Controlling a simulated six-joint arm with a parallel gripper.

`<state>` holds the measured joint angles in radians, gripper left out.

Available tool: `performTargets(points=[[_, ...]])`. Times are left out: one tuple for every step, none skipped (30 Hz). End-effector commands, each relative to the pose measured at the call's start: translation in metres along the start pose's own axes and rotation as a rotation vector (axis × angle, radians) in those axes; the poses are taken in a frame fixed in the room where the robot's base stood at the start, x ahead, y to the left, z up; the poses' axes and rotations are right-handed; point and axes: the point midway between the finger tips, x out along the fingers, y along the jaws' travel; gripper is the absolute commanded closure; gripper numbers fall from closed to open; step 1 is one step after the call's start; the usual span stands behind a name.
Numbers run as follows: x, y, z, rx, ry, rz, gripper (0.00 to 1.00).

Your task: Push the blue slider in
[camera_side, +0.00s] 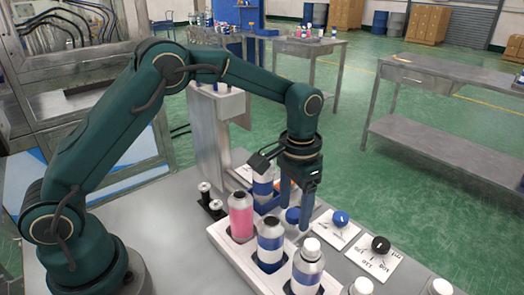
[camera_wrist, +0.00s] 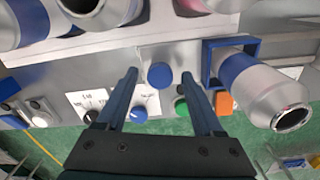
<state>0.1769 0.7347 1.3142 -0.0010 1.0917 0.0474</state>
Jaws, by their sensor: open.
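The blue slider is a squared blue frame around a silver can with a blue band (camera_side: 263,187). In the side view the slider (camera_side: 268,208) shows low at the can, partly hidden by my gripper. In the wrist view the slider (camera_wrist: 208,62) is right of my fingers, with the can (camera_wrist: 262,90) inside it. My gripper (camera_side: 296,214) points down beside the slider, on its right in the side view. In the wrist view my gripper (camera_wrist: 159,75) is open and empty, with a round blue button (camera_wrist: 161,75) showing between the fingertips. I cannot tell any contact with the slider.
A pink bottle (camera_side: 241,217) and blue-banded cans (camera_side: 271,245) stand in the white rack in front. A blue dial (camera_side: 340,218) and a black dial (camera_side: 380,245) sit to the right. Green (camera_wrist: 181,106) and orange (camera_wrist: 224,103) parts lie near my right finger.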

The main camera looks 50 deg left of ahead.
Motion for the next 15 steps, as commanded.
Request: performTargets(points=[[0.0009,0.0,0.0001,0.0,0.0,0.0,0.31],[0.001,0.0,0.0001,0.0,0.0,0.0,0.31],[0.0009,-0.0001,0.0,0.0,0.0,0.0,0.31],[0.0009,-0.0001,0.0,0.0,0.0,0.0,0.31],[0.0008,-0.0001,0.0,0.0,0.0,0.0,0.31],[0.0007,-0.0001,0.0,0.0,0.0,0.0,0.31],[0.0007,-0.0001,0.0,0.0,0.0,0.0,0.35],[0.0007,-0.0001,0.0,0.0,0.0,0.0,0.46],[0.0006,-0.0001,0.0,0.0,0.0,0.0,0.62],[0.0006,-0.0001,0.0,0.0,0.0,0.0,0.73],[0.0006,-0.0001,0.0,0.0,0.0,0.0,0.85],[0.0006,0.0,0.0,0.0,0.0,0.0,1.0],[0.0005,0.0,0.0,0.0,0.0,0.0,1.0],[0.0005,0.0,0.0,0.0,0.0,0.0,1.0],[0.0005,0.0,0.0,0.0,0.0,0.0,1.0]])
